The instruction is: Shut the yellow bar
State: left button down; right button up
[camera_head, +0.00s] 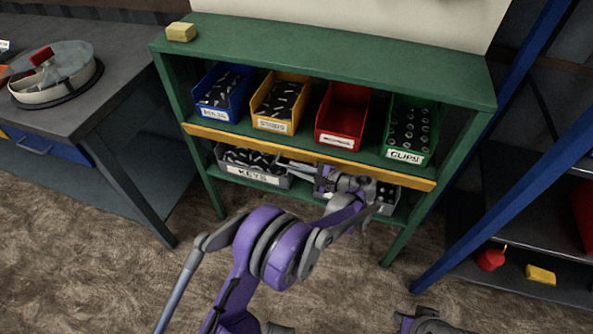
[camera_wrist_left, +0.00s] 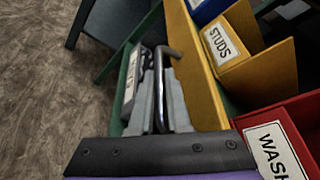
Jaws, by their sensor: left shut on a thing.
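The yellow bar (camera_head: 310,152) runs across the front of the green shelf rack, along the edge of the middle shelf that holds the bins. In the left wrist view the bar (camera_wrist_left: 198,70) carries a dark bent metal handle (camera_wrist_left: 158,75). My left gripper (camera_head: 287,164) reaches in from the right, just below the bar's middle. In the left wrist view its grey fingers (camera_wrist_left: 157,98) are shut on the handle. The grip hides part of the handle. My right gripper is not clearly seen.
Blue, yellow "STUDS" (camera_head: 280,103), red and green "CLIPS" (camera_head: 410,130) bins stand on the middle shelf. A grey "KEYS" bin (camera_head: 250,177) sits below. A yellow block (camera_head: 181,32) lies on top. A workbench (camera_head: 110,70) stands left, blue posts right. The floor in front is open.

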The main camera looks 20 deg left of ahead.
pick_arm(q)
jog(key=shift+w+r+m+g, duration=0.3)
jog(key=shift+r+m+g, duration=0.3)
jog(key=shift+m, duration=0.4)
jog(key=c, duration=0.9)
grip_release()
jog(key=p+v, duration=0.1)
jog(key=v, duration=1)
jog(key=shift+a+r, duration=0.1)
jog(key=shift+a, duration=0.1)
